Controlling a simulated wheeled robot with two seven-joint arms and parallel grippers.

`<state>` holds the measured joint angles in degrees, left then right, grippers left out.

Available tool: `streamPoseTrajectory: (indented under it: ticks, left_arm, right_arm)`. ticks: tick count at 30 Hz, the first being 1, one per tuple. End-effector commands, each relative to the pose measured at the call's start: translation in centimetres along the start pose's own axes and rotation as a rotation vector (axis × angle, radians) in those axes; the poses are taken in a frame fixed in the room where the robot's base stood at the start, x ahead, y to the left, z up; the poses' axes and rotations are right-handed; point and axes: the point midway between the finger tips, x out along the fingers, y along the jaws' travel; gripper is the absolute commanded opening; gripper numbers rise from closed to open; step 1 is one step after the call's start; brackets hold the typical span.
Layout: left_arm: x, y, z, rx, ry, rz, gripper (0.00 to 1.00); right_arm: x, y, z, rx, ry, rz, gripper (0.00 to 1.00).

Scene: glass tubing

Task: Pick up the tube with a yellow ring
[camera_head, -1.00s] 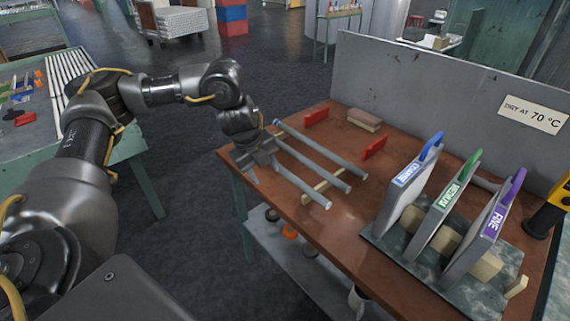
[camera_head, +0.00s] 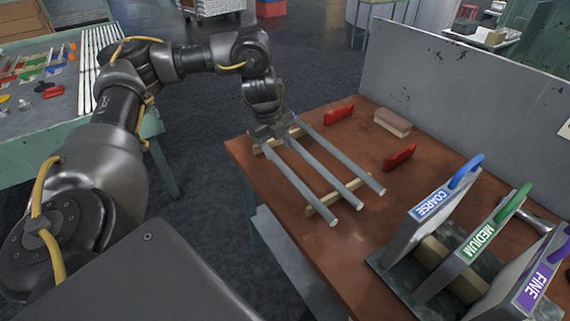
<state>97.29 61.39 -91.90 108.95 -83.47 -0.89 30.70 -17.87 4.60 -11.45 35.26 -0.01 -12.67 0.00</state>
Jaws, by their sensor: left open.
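Three grey tubes lie side by side on wooden strips on the brown table: a left tube (camera_head: 301,187), a middle tube (camera_head: 327,178) and a right tube (camera_head: 345,158). I see no yellow ring on any of them. Their far ends are partly hidden by my left gripper (camera_head: 273,132). It is open, pointing down at the tubes' far ends; whether it touches one I cannot tell. My right gripper is out of view.
Red blocks (camera_head: 399,157) (camera_head: 339,114) and a brown block (camera_head: 392,122) lie right of the tubes. Upright boards labelled COARSE (camera_head: 420,222), MEDIUM (camera_head: 468,250) and FINE (camera_head: 525,288) stand at the right. A grey panel (camera_head: 465,90) edges the table's back.

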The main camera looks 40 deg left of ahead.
Motion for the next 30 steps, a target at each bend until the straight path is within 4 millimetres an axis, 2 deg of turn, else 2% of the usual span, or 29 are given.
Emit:
streamPoseTrajectory:
  ticks: [1, 3, 12, 21, 30]
  left_arm:
    - [1.1, 0.1, 0.0, 0.000, 0.002, 0.003, 0.48]
    - [1.8, 0.1, 0.0, -0.001, 0.001, 0.001, 0.48]
    - [2.7, 0.2, 0.2, -0.004, -0.001, -0.001, 0.48]
    - [6.9, 0.3, 0.3, -0.005, 0.000, 0.002, 0.48]
    - [7.5, 0.2, 0.3, -0.005, -0.001, -0.001, 0.48]
  right_arm:
    - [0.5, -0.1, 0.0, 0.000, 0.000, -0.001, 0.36]
    - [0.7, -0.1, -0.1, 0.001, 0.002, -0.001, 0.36]
    - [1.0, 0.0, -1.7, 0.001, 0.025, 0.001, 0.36]
    - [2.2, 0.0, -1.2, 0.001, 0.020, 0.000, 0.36]
    - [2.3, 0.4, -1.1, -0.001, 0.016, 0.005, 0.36]
